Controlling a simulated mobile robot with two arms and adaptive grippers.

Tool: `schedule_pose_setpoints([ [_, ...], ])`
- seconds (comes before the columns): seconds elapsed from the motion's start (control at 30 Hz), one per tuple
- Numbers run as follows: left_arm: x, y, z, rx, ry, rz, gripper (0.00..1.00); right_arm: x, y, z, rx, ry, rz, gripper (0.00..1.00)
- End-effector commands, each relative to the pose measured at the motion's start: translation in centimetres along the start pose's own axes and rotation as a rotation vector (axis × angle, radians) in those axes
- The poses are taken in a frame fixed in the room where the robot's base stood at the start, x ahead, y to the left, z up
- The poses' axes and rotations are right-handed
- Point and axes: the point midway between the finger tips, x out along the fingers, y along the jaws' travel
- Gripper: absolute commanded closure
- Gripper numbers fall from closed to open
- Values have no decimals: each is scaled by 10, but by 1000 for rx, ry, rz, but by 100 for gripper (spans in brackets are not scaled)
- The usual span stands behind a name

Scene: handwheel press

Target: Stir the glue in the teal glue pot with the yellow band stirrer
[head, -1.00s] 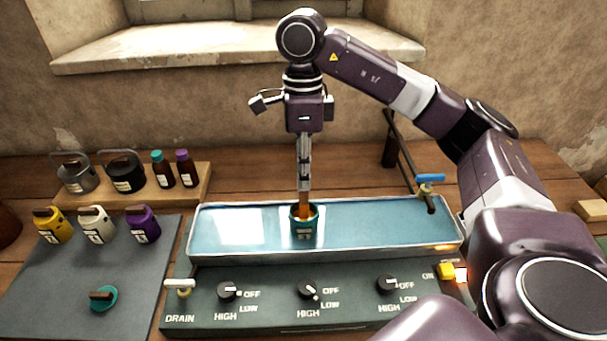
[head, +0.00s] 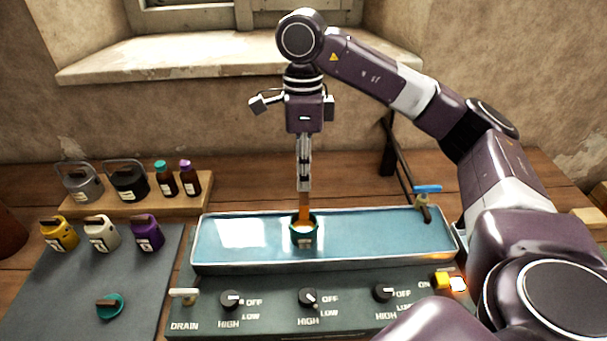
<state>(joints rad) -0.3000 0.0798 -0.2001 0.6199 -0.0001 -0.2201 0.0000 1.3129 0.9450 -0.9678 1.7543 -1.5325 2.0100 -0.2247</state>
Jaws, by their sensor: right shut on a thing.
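The teal glue pot (head: 304,240) stands in the long water tray, with pale glue visible inside its rim. My right gripper (head: 304,188) points straight down above the pot. It is shut on the stirrer (head: 304,212), whose orange-brown shaft runs down into the pot. The stirrer's lower end is hidden in the pot, and I cannot make out a yellow band on it. A teal lid with a brown handle (head: 110,306) lies on the grey mat. My left gripper is not in view.
The tray (head: 375,255) sits behind a panel with several knobs, a drain tap (head: 184,295) and a lit switch (head: 448,282). A blue-handled tap (head: 427,192) stands at its right end. Yellow (head: 60,235), white (head: 101,235) and purple (head: 147,234) pots stand left.

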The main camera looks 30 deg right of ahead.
Motion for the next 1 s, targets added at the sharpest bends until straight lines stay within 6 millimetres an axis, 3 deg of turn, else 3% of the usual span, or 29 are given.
schedule_pose_setpoints([
  [0.17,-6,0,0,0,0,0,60,-6,1,0,0,0,0,100],
  [0.53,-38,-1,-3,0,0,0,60,-41,5,0,0,0,0,100],
  [1.0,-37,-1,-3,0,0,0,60,-40,5,0,0,0,0,100],
])
